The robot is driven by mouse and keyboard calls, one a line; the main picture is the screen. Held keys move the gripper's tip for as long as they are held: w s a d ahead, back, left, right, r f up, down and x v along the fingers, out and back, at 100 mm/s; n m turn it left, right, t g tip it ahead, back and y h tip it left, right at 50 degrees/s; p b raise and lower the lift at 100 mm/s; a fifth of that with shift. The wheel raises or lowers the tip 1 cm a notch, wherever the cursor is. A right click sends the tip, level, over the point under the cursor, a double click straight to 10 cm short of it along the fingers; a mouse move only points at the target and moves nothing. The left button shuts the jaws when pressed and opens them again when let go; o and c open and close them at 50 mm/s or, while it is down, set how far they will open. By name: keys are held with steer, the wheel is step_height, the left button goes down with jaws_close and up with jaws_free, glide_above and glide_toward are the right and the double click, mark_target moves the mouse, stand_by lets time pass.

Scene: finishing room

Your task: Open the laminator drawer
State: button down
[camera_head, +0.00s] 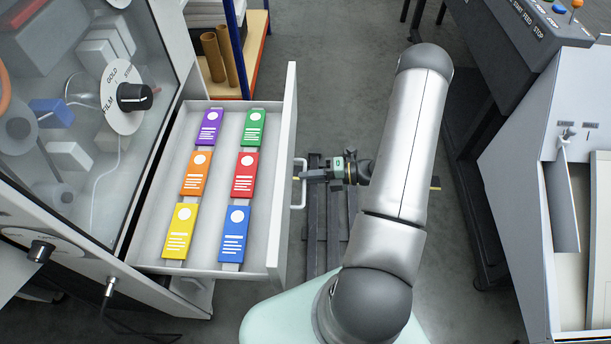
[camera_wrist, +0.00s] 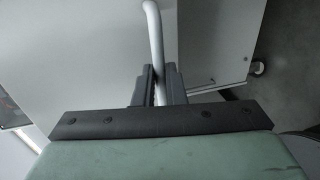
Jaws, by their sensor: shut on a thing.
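The laminator drawer (camera_head: 268,130) is pulled out of the laminator cabinet (camera_head: 55,190) on the left, in the head view. Several coloured cards in two columns lie in it, among them a purple card (camera_head: 209,128) and a blue card (camera_head: 233,235). A white bar handle (camera_head: 304,184) is on the drawer's front. My gripper (camera_head: 301,178) is at the handle, coming from the right. In the wrist view, the pale handle bar (camera_wrist: 154,35) runs down between the two dark fingers of my gripper (camera_wrist: 160,84), which are shut on it.
A shelf with brown tubes (camera_head: 215,55) stands behind the drawer. A dark machine with a control panel (camera_head: 530,25) and a white cabinet (camera_head: 530,170) stand on the right. Grey floor (camera_head: 340,60) is clear at the top middle.

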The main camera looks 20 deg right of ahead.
steer(key=c, duration=1.5)
jaws_free()
steer(key=v, duration=1.7)
steer(key=shift+d, duration=0.25)
